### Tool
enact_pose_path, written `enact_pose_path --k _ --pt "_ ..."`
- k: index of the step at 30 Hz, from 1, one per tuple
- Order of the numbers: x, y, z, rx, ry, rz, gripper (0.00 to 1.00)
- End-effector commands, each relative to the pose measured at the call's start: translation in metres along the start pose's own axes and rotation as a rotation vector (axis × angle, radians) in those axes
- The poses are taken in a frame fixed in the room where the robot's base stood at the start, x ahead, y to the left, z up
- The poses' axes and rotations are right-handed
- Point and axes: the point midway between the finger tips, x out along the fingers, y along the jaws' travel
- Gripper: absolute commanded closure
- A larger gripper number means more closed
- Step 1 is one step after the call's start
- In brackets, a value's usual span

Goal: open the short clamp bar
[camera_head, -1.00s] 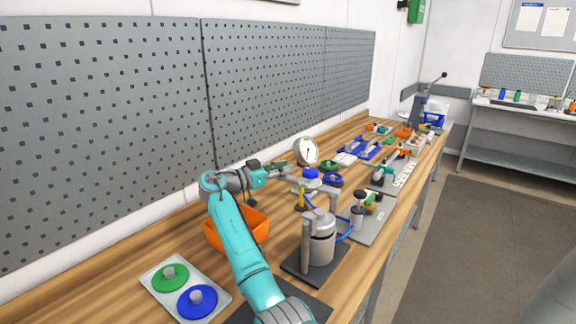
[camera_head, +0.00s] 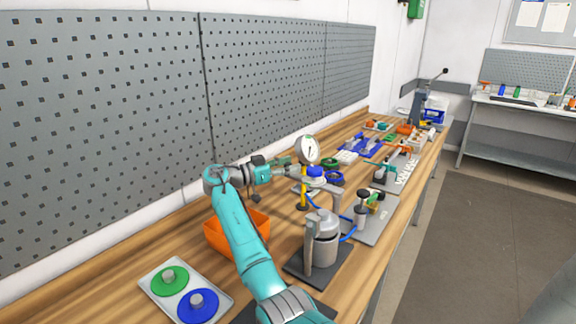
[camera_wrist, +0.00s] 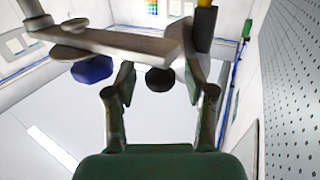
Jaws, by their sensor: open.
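A grey bar (camera_wrist: 125,42) crosses the upper part of the wrist view, with a blue knob (camera_wrist: 92,69) and a dark round knob (camera_wrist: 158,78) beneath it. It looks like the clamp bar, but I cannot tell for sure. My gripper (camera_wrist: 158,82) is open, its fingers on either side of the dark knob, near the bar's right end. I cannot tell whether they touch. In the head view my gripper (camera_head: 291,164) is beside the dial gauge (camera_head: 308,150) and the yellow post (camera_head: 303,194), partly hiding the clamp.
A grey canister (camera_head: 324,250) stands on a dark plate in front of the gripper. An orange bin (camera_head: 213,236) sits under my arm. A tray with green and blue discs (camera_head: 229,303) lies at the near left. Several fixtures crowd the bench farther back.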

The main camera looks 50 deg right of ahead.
Motion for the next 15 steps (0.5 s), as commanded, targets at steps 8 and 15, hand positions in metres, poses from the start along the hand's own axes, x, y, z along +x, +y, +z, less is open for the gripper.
enact_pose_path --k 8,15 --pt "-0.003 0.000 -0.001 0.002 0.001 -0.001 0.46" --pt "-0.037 -0.001 -0.001 0.002 0.000 -0.004 0.46"
